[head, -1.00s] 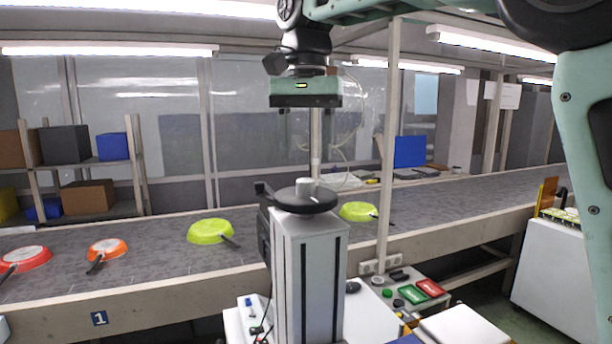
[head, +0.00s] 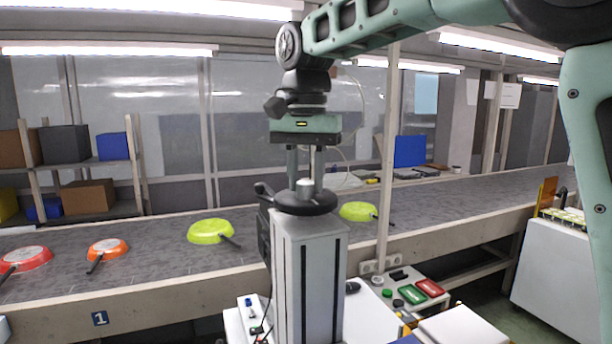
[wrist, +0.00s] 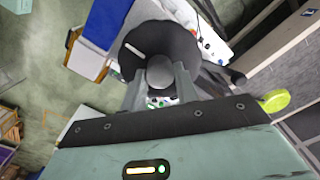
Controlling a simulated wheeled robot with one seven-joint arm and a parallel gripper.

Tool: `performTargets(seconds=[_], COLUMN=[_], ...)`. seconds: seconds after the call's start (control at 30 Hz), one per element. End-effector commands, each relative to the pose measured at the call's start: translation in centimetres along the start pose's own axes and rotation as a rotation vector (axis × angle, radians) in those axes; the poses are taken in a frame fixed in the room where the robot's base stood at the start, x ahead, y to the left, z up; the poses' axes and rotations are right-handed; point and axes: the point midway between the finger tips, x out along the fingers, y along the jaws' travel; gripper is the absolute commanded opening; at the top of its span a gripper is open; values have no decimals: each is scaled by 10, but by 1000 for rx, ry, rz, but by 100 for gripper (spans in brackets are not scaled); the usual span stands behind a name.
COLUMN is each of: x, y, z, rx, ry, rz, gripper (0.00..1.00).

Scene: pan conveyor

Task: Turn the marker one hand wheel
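The dark round hand wheel (head: 325,207) lies flat on top of a grey upright column (head: 310,270). A light grey knob (head: 305,184) stands up from its middle. My gripper (head: 305,183) points straight down over the wheel, with one finger on each side of the knob. The fingers look closed in on the knob. In the wrist view the wheel (wrist: 140,47) carries a white mark on its face, and the knob (wrist: 160,72) sits between the fingertips of my gripper (wrist: 162,75). The exact finger contact is hard to see.
A conveyor (head: 130,285) runs behind the column, carrying red, orange and green pans, including a green pan (head: 210,231) left of the wheel. A pale post (head: 386,150) stands close on the right. A button panel (head: 412,290) lies at lower right.

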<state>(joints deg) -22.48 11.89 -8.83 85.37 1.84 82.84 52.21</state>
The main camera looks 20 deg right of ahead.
Motion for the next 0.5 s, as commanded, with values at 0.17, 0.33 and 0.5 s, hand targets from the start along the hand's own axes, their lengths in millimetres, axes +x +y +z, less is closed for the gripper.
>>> performTargets(seconds=[0.17, 0.33, 0.5], x=[0, -1, -2], y=[0, 0, 0], z=[0, 0, -1], rx=[-15, -71, -183], ry=[0, -1, -1], rz=[1, 2, 2], gripper=[7, 7, 7])
